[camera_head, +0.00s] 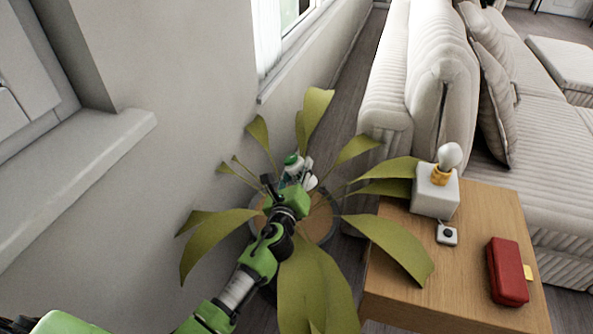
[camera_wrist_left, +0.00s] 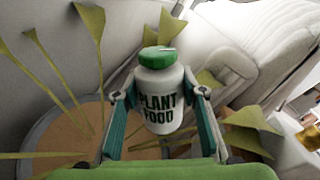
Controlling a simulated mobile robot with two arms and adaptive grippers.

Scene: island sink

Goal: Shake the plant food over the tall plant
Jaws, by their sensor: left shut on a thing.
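The plant food (camera_wrist_left: 163,98) is a white bottle with a green cap and dark "PLANT FOOD" lettering. My left gripper (camera_head: 294,184) is shut on it, with one finger on each side in the left wrist view (camera_wrist_left: 160,112). The plant food also shows in the head view (camera_head: 292,163), partly hidden by the gripper, cap pointing away. The tall plant (camera_head: 318,105) has long green leaves around the gripper. Its round pot (camera_head: 327,222) with brown soil is below the bottle, partly hidden by my arm. My right gripper is not in view.
A wooden side table (camera_head: 452,270) stands to the right of the plant with a white lamp (camera_head: 436,190), a small white device (camera_head: 447,233) and a red case (camera_head: 507,270). A pale sofa (camera_head: 420,75) is behind it. A grey wall (camera_head: 185,90) and sill are close on the left.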

